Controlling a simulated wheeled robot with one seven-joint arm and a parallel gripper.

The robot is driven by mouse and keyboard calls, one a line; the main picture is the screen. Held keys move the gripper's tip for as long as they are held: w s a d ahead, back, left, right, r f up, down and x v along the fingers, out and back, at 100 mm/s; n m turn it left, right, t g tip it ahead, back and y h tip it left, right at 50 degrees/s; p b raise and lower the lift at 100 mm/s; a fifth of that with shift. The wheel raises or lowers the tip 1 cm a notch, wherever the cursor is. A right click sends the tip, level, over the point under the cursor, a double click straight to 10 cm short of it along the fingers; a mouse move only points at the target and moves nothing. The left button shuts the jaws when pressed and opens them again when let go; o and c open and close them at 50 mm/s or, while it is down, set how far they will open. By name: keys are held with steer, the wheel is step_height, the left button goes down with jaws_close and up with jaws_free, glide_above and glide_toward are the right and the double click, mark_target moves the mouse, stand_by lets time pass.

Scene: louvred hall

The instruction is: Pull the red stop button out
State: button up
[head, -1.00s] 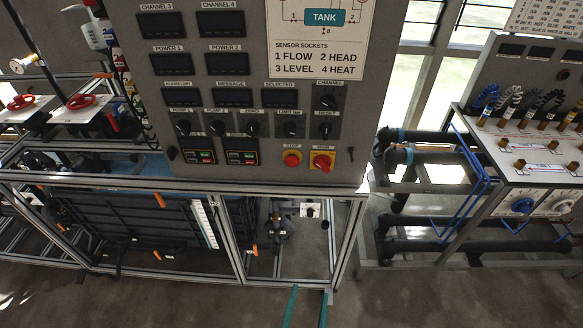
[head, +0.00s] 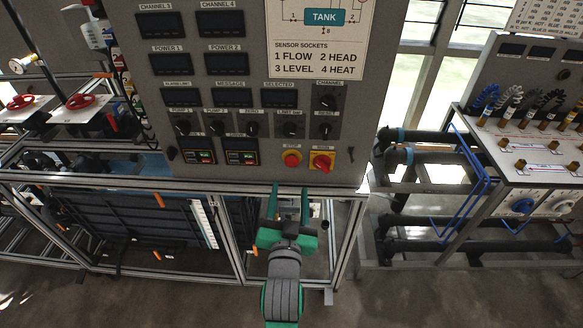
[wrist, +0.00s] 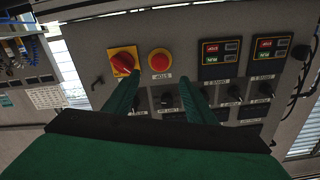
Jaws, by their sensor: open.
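The red stop button (head: 291,159) is a round red mushroom head on a yellow base, low on the grey control panel (head: 355,120), under a STOP label. In the wrist view the stop button (wrist: 160,61) shows beyond the fingertips, roughly between their lines. My gripper (head: 290,189) has green fingers, spread apart and empty, below the button in the head view. In the wrist view my gripper (wrist: 158,85) shows its two fingers apart, with the panel behind them. The fingers do not touch the button in either view.
A red rotary switch on a yellow plate (head: 322,160) sits just right of the button, and two start-stop switch blocks (head: 241,157) sit to its left. Black knobs (head: 292,129) are above. A metal frame rail (head: 150,184) runs under the panel.

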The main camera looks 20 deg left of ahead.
mark_target(292, 163)
steer(key=x, duration=0.9)
steer(key=shift+w+a, duration=0.15)
steer(key=shift+w, duration=0.2)
